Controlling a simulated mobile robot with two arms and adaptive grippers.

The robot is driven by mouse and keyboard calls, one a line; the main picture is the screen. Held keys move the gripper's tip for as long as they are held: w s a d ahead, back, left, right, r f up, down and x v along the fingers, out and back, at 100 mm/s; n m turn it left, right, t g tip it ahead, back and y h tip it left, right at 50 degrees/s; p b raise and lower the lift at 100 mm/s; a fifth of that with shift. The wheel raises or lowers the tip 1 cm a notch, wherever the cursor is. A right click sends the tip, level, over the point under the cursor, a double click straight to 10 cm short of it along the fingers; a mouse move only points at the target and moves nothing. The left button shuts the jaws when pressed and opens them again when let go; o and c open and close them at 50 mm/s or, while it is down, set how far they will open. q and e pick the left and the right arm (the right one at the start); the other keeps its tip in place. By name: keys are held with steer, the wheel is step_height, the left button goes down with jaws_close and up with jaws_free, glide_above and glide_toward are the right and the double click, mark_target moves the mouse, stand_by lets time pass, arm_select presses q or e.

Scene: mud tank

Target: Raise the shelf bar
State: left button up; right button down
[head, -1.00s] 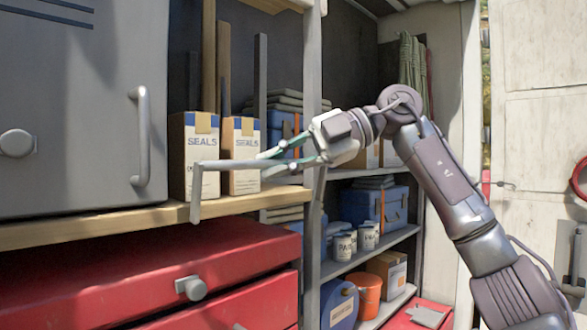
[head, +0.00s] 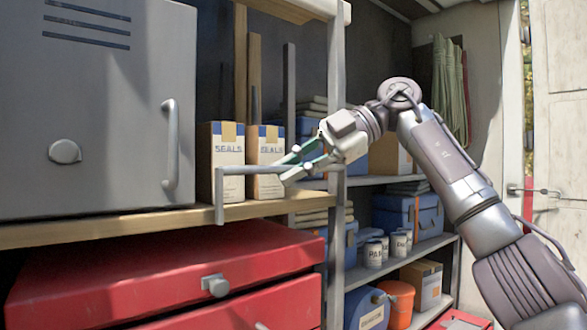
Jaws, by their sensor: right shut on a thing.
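The shelf bar (head: 241,170) is a thin grey rail with a bent-down left end. It stands at the front edge of the wooden shelf (head: 130,228), across the lower part of two cardboard boxes marked SEALS (head: 223,147). Its left leg reaches down to the shelf's front edge. My right gripper (head: 282,169) comes in from the right and is shut on the bar right of its middle. The fingers hide a short piece of the bar. My left gripper is not in view.
A grey metal cabinet (head: 95,100) with a handle stands left of the boxes. A red drawer unit (head: 130,280) is below the shelf. A grey upright post (head: 336,120) is close behind my right gripper. Shelves with blue cases (head: 392,215) and cans lie to the right.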

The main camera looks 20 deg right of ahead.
steer(key=shift+f, duration=0.1)
steer(key=c, duration=1.2)
jaws_free()
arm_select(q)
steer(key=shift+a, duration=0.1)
arm_select(e)
steer(key=shift+w, duration=0.1)
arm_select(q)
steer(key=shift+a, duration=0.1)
arm_select(e)
steer(key=shift+v, duration=3.7)
steer(key=shift+d, duration=0.1)
